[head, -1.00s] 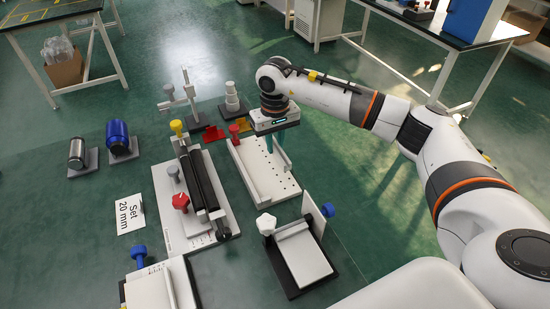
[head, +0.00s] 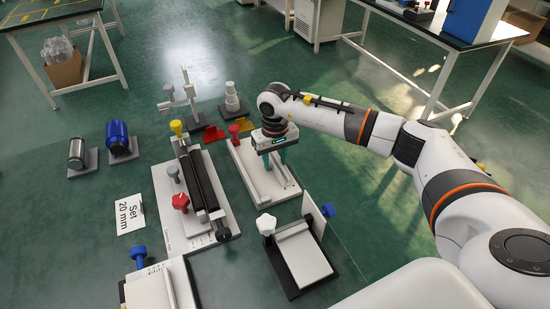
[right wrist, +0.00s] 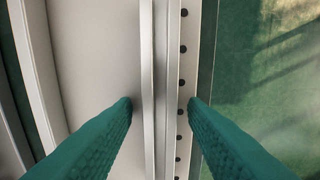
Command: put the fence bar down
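The fence bar (right wrist: 149,60) is a long pale strip running up the middle of the right wrist view, between my right gripper's fingers. It lies along the white plate with a row of dark holes (right wrist: 183,47). My right gripper (right wrist: 160,103) has its two green fingers apart, one on each side of the bar, with a visible gap to it. In the head view my right gripper (head: 274,160) is low over the white plate (head: 286,192) and hides part of the bar. My left gripper is not in view.
A black-roller fixture (head: 200,180) with red and yellow knobs stands to the left. A clamp stand with a white block (head: 303,256) is in front. A "Set 20 mm" card (head: 129,213), two cylinders on pads (head: 118,139) and a stacked weight (head: 232,98) stand around.

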